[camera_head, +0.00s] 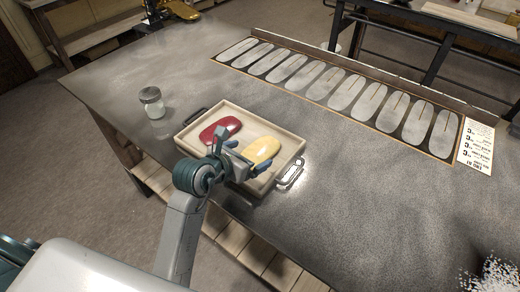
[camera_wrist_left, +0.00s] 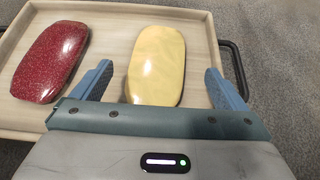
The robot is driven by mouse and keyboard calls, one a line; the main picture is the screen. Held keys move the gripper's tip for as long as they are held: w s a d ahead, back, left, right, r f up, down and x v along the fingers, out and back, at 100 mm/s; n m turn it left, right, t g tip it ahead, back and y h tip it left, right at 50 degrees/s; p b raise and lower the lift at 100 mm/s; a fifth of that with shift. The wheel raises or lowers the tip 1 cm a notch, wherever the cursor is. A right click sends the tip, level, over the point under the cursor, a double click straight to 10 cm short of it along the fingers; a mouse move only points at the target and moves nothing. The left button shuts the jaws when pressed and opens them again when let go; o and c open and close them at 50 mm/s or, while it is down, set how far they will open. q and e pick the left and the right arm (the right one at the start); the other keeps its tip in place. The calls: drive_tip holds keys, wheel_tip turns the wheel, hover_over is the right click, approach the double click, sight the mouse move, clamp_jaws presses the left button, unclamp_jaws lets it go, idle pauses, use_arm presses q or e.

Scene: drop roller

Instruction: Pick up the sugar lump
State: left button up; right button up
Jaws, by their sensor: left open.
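No thing that I can clearly tell as a sugar lump shows. A smooth yellow, rounded oblong piece (camera_head: 262,148) lies in a shallow tray (camera_head: 186,142); it also shows in the left wrist view (camera_wrist_left: 157,60). A speckled red oblong piece (camera_head: 224,127) lies to its left in the tray, also in the left wrist view (camera_wrist_left: 50,60). My left gripper (camera_head: 243,153) is over the tray's near side. In the left wrist view its blue fingers (camera_wrist_left: 158,70) are open, one on each side of the yellow piece's near part. Contact cannot be told. My right gripper is not in view.
A small lidded glass jar (camera_head: 152,103) stands left of the tray. A dark board with pale oval shapes (camera_head: 340,92) lies at the back, beside a printed sheet (camera_head: 476,147). White grainy material (camera_head: 497,275) shows at bottom right. The grey table (camera_head: 370,200) is clear right of the tray.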

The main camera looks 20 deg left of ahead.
sight(259, 151)
use_arm(q)
drive_tip(key=p+x, duration=0.1)
drive_tip(key=x, duration=0.2)
drive_tip(key=shift+a+f, duration=0.1)
drive_tip(key=shift+f, duration=0.15)
drive_tip(key=shift+w+f, duration=0.3)
drive_tip(key=shift+w, duration=0.05)
drive_tip(key=c, duration=1.2)
drive_tip(key=shift+r, duration=0.15)
